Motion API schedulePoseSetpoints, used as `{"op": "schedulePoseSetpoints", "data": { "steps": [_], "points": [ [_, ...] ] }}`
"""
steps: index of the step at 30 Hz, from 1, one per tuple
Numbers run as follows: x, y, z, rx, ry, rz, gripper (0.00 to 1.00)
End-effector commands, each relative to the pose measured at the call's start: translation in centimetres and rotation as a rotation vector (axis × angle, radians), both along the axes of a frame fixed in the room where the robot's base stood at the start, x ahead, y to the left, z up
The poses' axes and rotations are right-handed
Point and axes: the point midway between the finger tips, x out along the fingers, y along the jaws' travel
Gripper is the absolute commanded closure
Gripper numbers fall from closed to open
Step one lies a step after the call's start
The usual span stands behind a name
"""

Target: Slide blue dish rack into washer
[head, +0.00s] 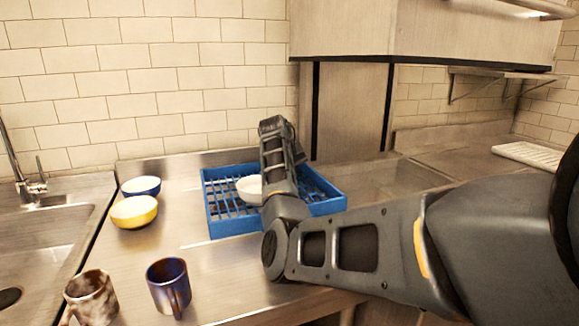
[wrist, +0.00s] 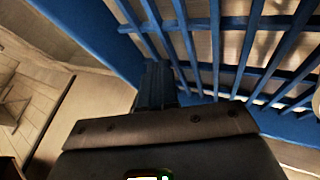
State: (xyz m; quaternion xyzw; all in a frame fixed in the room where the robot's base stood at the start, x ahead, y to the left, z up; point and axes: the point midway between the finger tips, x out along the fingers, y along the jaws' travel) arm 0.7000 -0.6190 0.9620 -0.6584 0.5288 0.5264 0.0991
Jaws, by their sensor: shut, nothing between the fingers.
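The blue dish rack (head: 228,225) sits on the steel counter, with a white bowl (head: 249,188) inside it. The washer (head: 375,30) is to its right, its hood raised above an open steel bed (head: 385,175). My arm reaches across the rack in the head view, and the fingertips are hidden there. In the wrist view my gripper (wrist: 157,82) is shut and empty, close to the rack's slatted blue grid (wrist: 215,50). Whether the fingers touch the rack cannot be told.
A yellow bowl (head: 134,212) and a blue bowl (head: 141,186) stand left of the rack. A brown mottled mug (head: 92,297) and a dark blue mug (head: 169,287) stand at the front. A sink (head: 45,228) is at far left. A white rack (head: 530,157) lies at far right.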

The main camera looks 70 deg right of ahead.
Motion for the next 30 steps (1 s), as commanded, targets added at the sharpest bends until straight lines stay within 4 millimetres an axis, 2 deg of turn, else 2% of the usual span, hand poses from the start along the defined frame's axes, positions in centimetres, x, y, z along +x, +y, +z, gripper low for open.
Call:
{"op": "schedulePoseSetpoints", "data": {
  "steps": [6,23,30],
  "points": [
    [-1.8,-1.5,0.1,0.001,-0.001,-0.002,1.00],
    [-2.3,-1.9,0.1,0.001,0.000,-0.002,1.00],
    [-4.7,-3.9,0.2,0.002,0.001,-0.005,1.00]
  ]
}}
